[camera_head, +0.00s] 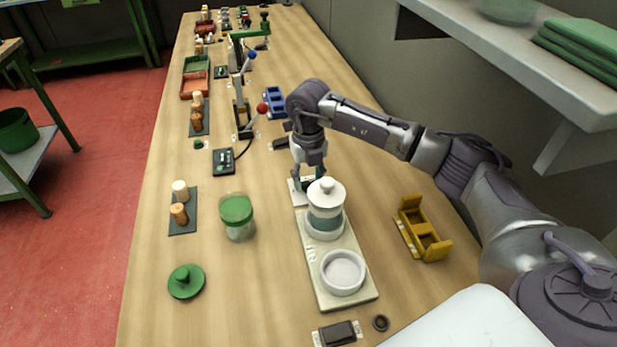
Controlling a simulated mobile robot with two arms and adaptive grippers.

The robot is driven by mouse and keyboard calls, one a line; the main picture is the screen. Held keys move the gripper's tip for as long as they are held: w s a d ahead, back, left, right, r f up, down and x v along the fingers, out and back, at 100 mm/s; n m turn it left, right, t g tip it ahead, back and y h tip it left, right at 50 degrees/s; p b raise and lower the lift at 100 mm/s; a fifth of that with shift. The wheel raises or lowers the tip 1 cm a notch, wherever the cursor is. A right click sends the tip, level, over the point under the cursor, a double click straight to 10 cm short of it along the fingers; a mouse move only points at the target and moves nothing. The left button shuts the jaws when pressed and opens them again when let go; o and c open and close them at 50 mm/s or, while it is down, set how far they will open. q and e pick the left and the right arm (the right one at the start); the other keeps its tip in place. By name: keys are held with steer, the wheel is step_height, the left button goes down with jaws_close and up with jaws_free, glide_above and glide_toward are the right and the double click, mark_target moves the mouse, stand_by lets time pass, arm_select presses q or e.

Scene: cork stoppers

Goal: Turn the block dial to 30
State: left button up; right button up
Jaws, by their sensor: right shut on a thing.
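My right gripper (309,178) points down just behind the white lidded jar (325,208). It is shut on the block dial, which is mostly hidden by the fingers and the jar. A pale plate (297,194) shows under the fingertips, at the far end of the cream board. I cannot read any number or mark on the dial from here. My left gripper is out of view.
The cream board (318,273) carries the jar and an empty white ring dish (342,272). A green-topped jar (237,216) stands to the left, a yellow holder (423,230) to the right. A green lid (186,281) lies at front left. A shelf (520,40) overhangs the right.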

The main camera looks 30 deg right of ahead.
mark_target(308, 182)
steer(key=shift+r+m, duration=0.1)
steer(key=shift+m, duration=0.5)
steer(key=shift+w, duration=0.1)
steer(key=o, duration=1.1)
steer(key=shift+o, duration=0.2)
step_height(308, 182, up, 12)
